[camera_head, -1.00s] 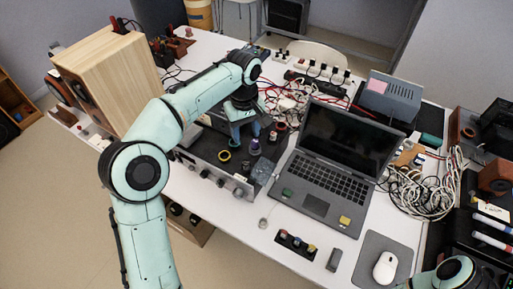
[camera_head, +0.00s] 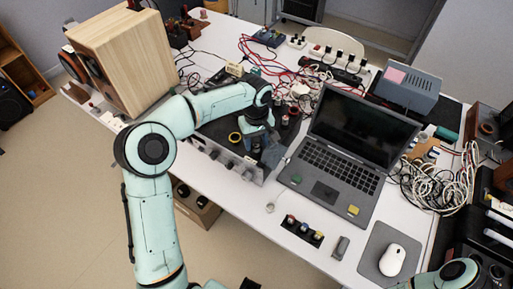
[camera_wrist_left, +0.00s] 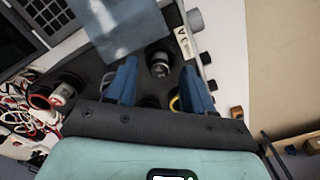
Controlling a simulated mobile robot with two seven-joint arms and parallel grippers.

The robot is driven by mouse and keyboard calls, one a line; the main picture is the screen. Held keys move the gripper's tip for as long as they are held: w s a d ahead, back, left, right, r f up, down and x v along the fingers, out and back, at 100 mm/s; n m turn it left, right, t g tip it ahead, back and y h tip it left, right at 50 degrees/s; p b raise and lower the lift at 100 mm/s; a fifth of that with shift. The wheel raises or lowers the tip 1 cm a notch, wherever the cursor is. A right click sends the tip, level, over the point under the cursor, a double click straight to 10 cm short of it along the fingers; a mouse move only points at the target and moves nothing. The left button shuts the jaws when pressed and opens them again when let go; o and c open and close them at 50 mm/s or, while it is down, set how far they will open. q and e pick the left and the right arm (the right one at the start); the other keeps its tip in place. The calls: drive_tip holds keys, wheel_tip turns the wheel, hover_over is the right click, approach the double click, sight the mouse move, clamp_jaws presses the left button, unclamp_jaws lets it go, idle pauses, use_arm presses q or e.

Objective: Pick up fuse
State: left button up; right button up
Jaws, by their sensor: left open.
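My left gripper (camera_head: 264,146) is over the front right part of the grey metal unit, pointing down. In the left wrist view its two blue fingers (camera_wrist_left: 158,74) are apart. A small dark cylinder with a pale, shiny top (camera_wrist_left: 159,62) stands between and just beyond the fingertips; nothing is clearly gripped. I cannot tell for certain whether this is the fuse. A dark cylinder with a light top (camera_wrist_left: 63,92) stands to the left. My right gripper is out of view; only part of that arm shows at lower right.
A translucent bluish object (camera_wrist_left: 130,28) lies close beyond the fingers. The open laptop (camera_head: 340,176) is to the right, a wooden speaker (camera_head: 126,60) at back left. Red and white cables lie behind.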

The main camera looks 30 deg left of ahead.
use_arm(q)
drive_tip(key=shift+f, duration=0.35)
clamp_jaws()
drive_tip(key=shift+r, duration=0.1)
